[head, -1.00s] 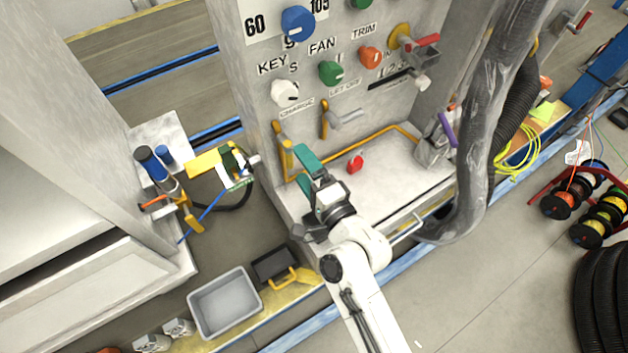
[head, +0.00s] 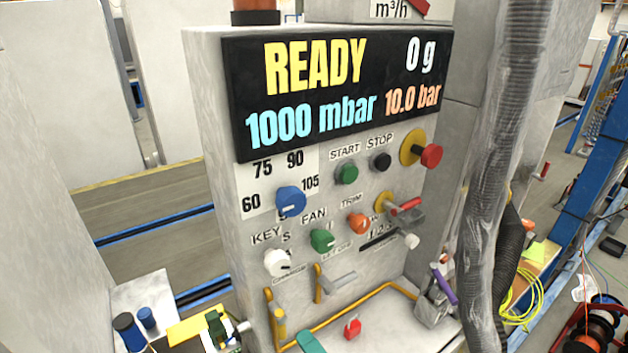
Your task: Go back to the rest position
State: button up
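Only a teal fingertip of my gripper (head: 309,342) shows, at the bottom edge of the head view. It is in front of the lower ledge of the charging station (head: 215,130). The rest of my gripper and arm is below the picture, so I cannot see its opening or anything it may hold. The station's display (head: 340,85) reads READY, 0 g, 1000 mbar and 10.0 bar.
Knobs, including a blue one (head: 290,201), and a red button (head: 431,155) stick out from the panel. A yellow rail (head: 345,317) and a red valve (head: 352,328) are near the fingertip. A thick wrapped hose (head: 490,190) hangs at the right.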

jog(key=s+d+f+n+g+h, duration=0.3)
jog(key=s+d+f+n+g, duration=0.25)
jog(key=d, duration=0.35)
jog(key=s+d+f+n+g+h, duration=0.2)
jog(key=s+d+g+h, duration=0.1)
jog(key=s+d, duration=0.6)
jog(key=s+d+f+n+g+h, duration=0.2)
jog(key=s+d+n+g+h, duration=0.1)
jog(key=s+d, duration=0.7)
jog(key=shift+s+d+g+h, duration=0.2)
jog(key=shift+s+g+h, duration=0.4)
jog(key=shift+s+g, duration=0.6)
